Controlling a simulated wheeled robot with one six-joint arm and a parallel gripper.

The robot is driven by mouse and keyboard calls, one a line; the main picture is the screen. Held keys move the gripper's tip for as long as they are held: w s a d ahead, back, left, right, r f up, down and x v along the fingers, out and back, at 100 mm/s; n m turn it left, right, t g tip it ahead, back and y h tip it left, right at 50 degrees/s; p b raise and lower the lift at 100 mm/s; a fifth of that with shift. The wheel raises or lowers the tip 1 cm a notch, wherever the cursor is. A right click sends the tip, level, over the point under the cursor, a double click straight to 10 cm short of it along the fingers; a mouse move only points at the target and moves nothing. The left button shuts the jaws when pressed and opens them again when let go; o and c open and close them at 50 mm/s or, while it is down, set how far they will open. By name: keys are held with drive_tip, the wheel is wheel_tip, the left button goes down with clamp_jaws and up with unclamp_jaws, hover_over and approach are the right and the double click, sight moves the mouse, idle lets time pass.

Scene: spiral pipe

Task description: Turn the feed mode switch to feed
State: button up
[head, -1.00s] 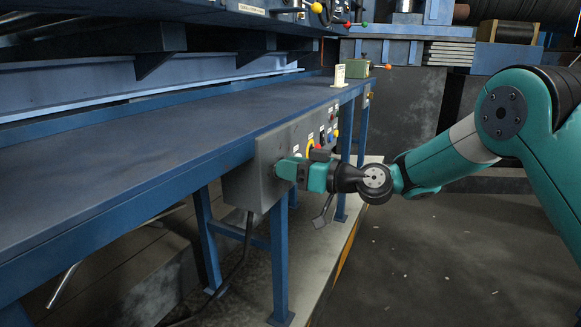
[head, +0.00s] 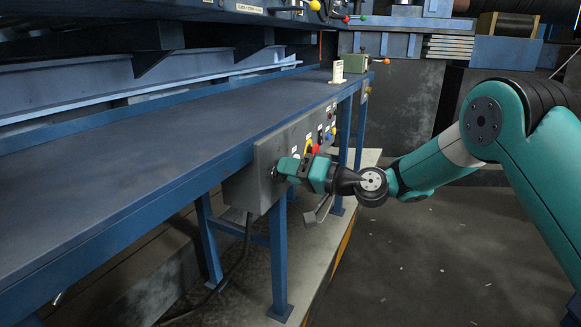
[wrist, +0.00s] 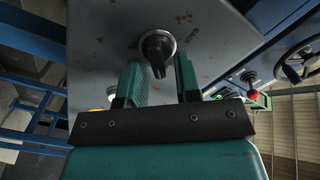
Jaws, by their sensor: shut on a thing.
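The feed mode switch is a black knob (wrist: 157,52) on a round silver base, set in the face of a grey control box (wrist: 100,50). In the wrist view its handle lies between my two green fingers, pointing nearly straight down the picture with a slight lean. My gripper (wrist: 159,70) is shut on this knob. In the head view my gripper (head: 281,168) reaches the near end of the grey box (head: 240,188) and hides the knob.
The box hangs under the edge of a long blue table (head: 150,130). A grey lever (head: 318,213) hangs below my gripper. The floor at right is clear.

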idle(0.4)
drive_tip(key=o, duration=0.6)
drive_tip(key=shift+c, duration=0.2)
drive_tip(key=shift+d, duration=0.1)
drive_tip(key=b+v, duration=0.8)
drive_tip(key=v, duration=0.9)
drive_tip(key=shift+d, duration=0.15)
drive_tip(key=shift+s, duration=0.15)
